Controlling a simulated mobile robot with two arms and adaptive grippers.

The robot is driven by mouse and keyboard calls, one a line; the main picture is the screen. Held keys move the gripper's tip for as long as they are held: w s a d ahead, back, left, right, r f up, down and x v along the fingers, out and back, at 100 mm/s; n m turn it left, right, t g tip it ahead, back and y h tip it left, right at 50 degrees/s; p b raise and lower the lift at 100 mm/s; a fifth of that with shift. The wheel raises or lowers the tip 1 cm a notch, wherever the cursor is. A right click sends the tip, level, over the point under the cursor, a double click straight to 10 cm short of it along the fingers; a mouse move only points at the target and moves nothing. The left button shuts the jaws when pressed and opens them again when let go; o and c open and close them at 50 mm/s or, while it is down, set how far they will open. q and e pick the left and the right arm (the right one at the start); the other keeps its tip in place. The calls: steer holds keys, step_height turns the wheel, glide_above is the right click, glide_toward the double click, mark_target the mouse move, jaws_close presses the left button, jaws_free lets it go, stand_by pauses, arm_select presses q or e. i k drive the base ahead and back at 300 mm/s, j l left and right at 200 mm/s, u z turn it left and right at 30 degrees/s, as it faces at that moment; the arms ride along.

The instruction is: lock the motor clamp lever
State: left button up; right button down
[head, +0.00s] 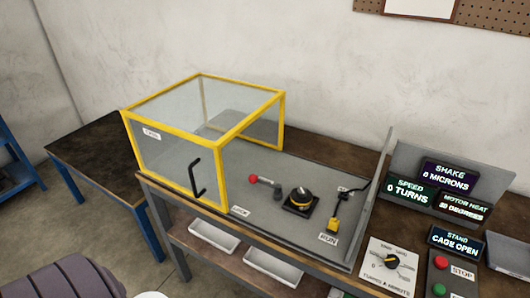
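A lever with a red ball knob (253,178) lies on the grey stand plate, its short grey arm running right toward a dark post. Right of it a black and yellow round motor (298,199) sits on a dark square base. A label reading LOCK (240,210) is on the plate's front edge; its small print is hard to read. The knob is at the left, apart from that label. Neither of my grippers is in view, so nothing shows touching the lever.
A yellow-framed clear cage (223,140) with a black handle stands close left of the lever. A yellow switch (333,225) with a cable is at right by RUN. A dial panel (389,264) and buttons (441,262) stand right.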

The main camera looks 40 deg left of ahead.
mark_target(264, 183)
steer(key=u, duration=1.15)
steer(key=l+z, duration=0.2)
steer(key=l, duration=1.3)
steer(key=i, duration=0.05)
